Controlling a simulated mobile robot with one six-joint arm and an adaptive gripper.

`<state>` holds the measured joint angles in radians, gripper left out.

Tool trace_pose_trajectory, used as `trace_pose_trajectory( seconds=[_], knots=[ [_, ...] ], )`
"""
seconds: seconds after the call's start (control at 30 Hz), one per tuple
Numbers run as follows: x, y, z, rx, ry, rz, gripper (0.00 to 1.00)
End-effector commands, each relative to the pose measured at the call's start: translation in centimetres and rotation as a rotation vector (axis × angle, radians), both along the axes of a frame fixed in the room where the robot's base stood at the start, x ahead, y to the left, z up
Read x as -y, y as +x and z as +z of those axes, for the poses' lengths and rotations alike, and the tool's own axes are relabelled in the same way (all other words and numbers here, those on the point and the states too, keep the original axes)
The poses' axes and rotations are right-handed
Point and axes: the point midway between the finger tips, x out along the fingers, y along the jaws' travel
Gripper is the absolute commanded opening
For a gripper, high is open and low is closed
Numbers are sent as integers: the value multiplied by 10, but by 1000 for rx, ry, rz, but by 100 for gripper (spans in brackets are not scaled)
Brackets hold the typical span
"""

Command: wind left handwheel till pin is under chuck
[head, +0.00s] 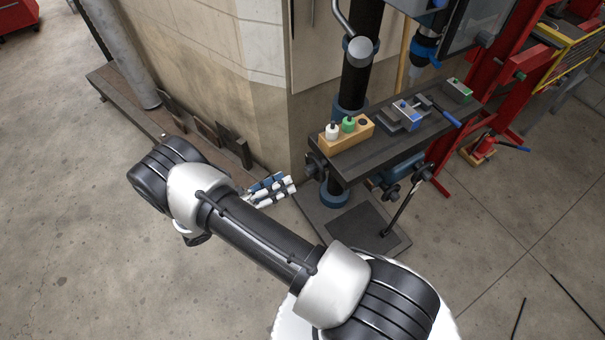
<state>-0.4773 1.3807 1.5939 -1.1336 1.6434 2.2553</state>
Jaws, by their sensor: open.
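The left handwheel (314,166) is a dark wheel at the left end of the black drill-press table (372,152). The chuck (414,73) hangs from the drill head above the table's far right part. A grey and blue vise (405,115) sits on the table, nearer and lower than the chuck. I cannot pick out the pin for certain. My gripper (285,188) shows small past my upper arm, with segmented blue and white fingers spread open. It is left of and a little below the left handwheel, seemingly apart from it. My arm hides its base.
A wooden block (346,135) with white, green and black pieces stands at the table's left end. A dark column (359,80) rises behind it. A wall corner (270,110) is behind my gripper. The left floor is clear.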

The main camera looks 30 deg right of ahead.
Motion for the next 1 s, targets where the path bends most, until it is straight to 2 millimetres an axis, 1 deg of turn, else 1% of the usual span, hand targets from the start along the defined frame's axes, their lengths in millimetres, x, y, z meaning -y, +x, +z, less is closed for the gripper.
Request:
trace_pose_trajectory(
  seconds=[0.03, 0.2, 0.3, 0.4, 0.53, 0.8, 1.0],
  knots=[
    [13, 0, -1, 0, 0, -6, 47],
    [45, 1, -1, 0, 0, -4, 47],
    [59, 2, -1, 0, 2, -3, 47],
    [69, 2, -1, 0, 2, -3, 47],
    [74, 3, 0, 0, 1, 0, 47],
    [75, 3, 0, 1, 1, 0, 46],
    [75, 3, 0, 0, 1, 0, 33]
  ],
)
